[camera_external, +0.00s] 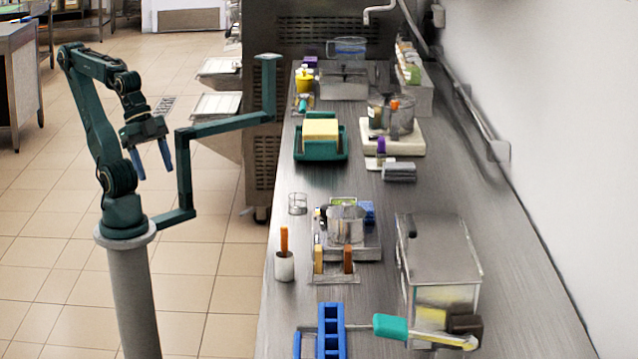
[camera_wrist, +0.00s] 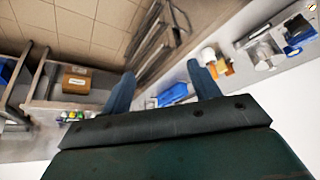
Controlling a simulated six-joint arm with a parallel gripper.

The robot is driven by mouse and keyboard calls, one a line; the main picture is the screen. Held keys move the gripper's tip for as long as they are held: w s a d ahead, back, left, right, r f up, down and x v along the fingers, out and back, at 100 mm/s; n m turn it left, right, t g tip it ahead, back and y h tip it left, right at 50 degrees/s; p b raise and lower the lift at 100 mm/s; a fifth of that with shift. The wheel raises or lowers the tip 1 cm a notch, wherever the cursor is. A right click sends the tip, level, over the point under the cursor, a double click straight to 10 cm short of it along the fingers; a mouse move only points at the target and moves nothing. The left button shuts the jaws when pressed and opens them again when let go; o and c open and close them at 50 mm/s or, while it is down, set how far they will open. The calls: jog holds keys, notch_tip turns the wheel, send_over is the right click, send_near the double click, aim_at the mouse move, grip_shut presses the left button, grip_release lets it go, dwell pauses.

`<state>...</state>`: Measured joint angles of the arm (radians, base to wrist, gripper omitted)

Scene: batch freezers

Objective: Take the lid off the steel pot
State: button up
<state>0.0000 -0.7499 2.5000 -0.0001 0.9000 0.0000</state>
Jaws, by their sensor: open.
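Two round steel vessels stand on the long steel counter in the external view, and I cannot tell for sure which is the steel pot. The nearer steel vessel (camera_external: 346,225) stands on a low platform in the middle, with small items around its top. The farther steel vessel (camera_external: 391,117) stands on a white board, with an orange item at its rim. A lid is not clearly visible on either. My gripper (camera_external: 152,166) is open and empty, fingers pointing down, left of the counter over the floor. Its blue fingers also show in the wrist view (camera_wrist: 160,70).
A large steel box (camera_external: 440,248) stands at the counter's right. A yellow block sits in a green tray (camera_external: 321,151). A blue rack (camera_external: 331,330) and green-handled tool (camera_external: 391,327) lie in front.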

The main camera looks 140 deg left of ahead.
jog(key=shift+o, duration=0.5)
jog(key=o, duration=0.8)
jog(key=shift+c, duration=0.2)
jog(key=w+a+r+n+g+y, duration=0.1)
jog(key=w+a+r+n, duration=0.25)
jog(key=w+a, duration=0.35)
jog(key=w+a+r+n+g+y, duration=0.15)
jog(key=w+a+n, duration=0.3)
jog(key=w, duration=0.45)
jog(key=w+a+f+n, duration=0.1)
jog(key=w+a+n, duration=0.1)
jog(key=a, duration=0.4)
jog(key=w+a+f+n+g+y, duration=0.1)
jog(key=w+a, duration=0.3)
jog(key=a, duration=0.2)
jog(key=w+a+f+n, duration=0.2)
jog(key=w+a, duration=0.1)
jog(key=a, duration=0.3)
jog(key=shift+w+n, duration=0.25)
jog(key=shift+n, duration=0.05)
